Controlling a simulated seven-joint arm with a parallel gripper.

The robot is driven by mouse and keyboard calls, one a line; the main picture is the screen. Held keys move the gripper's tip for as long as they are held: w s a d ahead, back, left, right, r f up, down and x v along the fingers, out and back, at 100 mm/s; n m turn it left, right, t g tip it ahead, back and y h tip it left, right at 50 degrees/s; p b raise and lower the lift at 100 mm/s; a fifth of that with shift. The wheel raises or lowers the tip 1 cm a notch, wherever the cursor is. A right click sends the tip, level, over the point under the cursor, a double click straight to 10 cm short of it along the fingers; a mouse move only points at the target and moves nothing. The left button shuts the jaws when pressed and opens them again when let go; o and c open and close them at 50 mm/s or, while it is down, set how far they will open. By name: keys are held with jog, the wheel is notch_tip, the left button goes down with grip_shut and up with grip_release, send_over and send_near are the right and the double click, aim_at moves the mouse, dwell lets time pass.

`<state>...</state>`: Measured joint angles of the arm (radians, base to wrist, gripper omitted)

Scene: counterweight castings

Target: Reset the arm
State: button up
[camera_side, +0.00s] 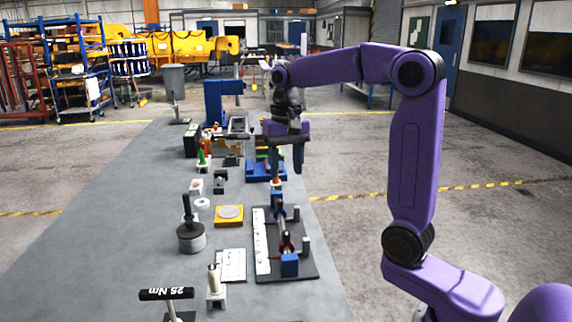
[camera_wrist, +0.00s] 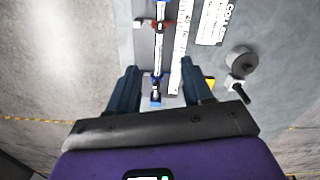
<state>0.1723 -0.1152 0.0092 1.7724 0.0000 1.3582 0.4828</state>
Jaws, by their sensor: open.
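My purple arm reaches over the right edge of the grey bench (camera_side: 150,215). My gripper (camera_side: 298,158) points down above the far end of a dark fixture plate (camera_side: 299,268). In the wrist view my gripper (camera_wrist: 160,85) has its two dark fingers spread wide apart, with nothing held between them. The fixture's rod (camera_wrist: 159,40) shows beyond the fingers, and a blue block (camera_wrist: 155,104) appears between them. A grey round casting with an upright dark handle (camera_side: 191,238) stands on the bench left of the fixture.
A yellow block with a grey disc (camera_side: 229,215), a white printed plate (camera_side: 232,265) and a black-handled torque tool (camera_side: 166,294) are on the near bench. A blue stand (camera_side: 214,103) and several small parts occupy the far bench. The bench's left side is clear.

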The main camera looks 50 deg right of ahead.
jog(key=s+a+f+n, duration=0.3)
jog(key=s+a+n, duration=0.2)
jog(key=a, duration=0.1)
jog(key=s+a+f+n, duration=0.1)
jog(key=s+f+n, duration=0.3)
jog(key=s+n, duration=0.3)
jog(key=s+a+f+n, duration=0.2)
jog(key=s+f+n, duration=0.2)
jog(key=s, duration=1)
jog(key=n, duration=0.2)
jog(key=shift+s+a+n, duration=0.15)
jog(key=shift+s+n, duration=0.15)
jog(key=shift+n, duration=0.1)
